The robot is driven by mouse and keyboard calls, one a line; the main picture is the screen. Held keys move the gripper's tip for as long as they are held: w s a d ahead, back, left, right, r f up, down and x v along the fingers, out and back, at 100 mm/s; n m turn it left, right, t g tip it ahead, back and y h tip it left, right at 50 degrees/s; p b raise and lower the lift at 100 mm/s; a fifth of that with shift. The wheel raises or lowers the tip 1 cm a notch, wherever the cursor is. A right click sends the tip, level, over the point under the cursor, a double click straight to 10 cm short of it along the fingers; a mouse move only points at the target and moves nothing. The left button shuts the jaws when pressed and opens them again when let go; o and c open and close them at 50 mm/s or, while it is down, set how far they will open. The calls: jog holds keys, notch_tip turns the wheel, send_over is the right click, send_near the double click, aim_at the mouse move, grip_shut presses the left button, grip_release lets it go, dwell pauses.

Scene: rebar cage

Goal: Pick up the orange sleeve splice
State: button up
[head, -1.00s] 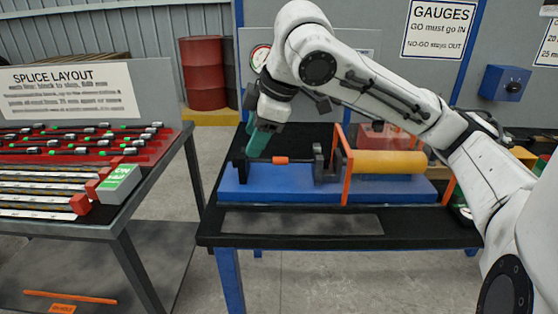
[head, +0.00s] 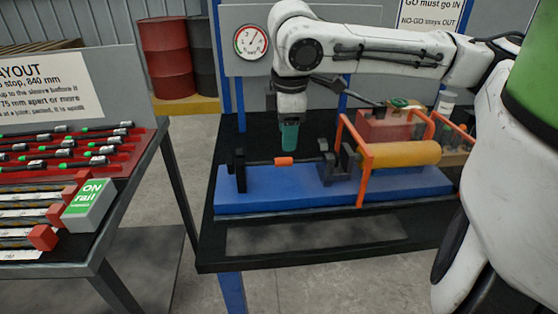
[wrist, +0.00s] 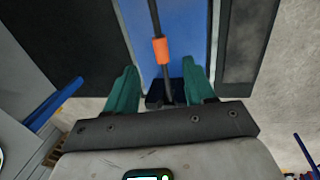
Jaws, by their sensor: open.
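The orange sleeve splice (head: 284,161) sits around a dark bar held level above the blue bed of a bench machine. In the wrist view the orange sleeve splice (wrist: 161,50) shows beyond the fingertips, roughly midway between them. My gripper (head: 289,148) points down just above the sleeve in the head view, its green fingers seen edge-on. In the wrist view my gripper (wrist: 161,78) is open, with one green finger on each side of the bar and nothing held. Whether a finger touches the bar cannot be told.
A dark post (head: 240,171) and a dark clamp block (head: 338,162) stand at the bar's ends. An orange guard frame (head: 366,178) surrounds a yellow cylinder (head: 403,154) at the right. A rack table with several bars (head: 70,150) stands left, across a floor gap.

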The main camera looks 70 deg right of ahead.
aim_at(285, 158)
jog(key=f, duration=0.2)
jog(key=shift+w+d+f, duration=0.2)
jog(key=shift+d+f, duration=0.1)
jog(key=shift+f, duration=0.1)
jog(key=shift+w+d+f+b, duration=0.2)
jog(key=shift+f+b, duration=0.1)
jog(key=shift+f, duration=0.95)
jog(key=shift+w+d+f+b, duration=0.15)
jog(key=shift+f+b, duration=0.1)
jog(key=shift+f, duration=1)
jog(key=shift+s, duration=0.1)
jog(key=shift+c, duration=0.4)
grip_shut()
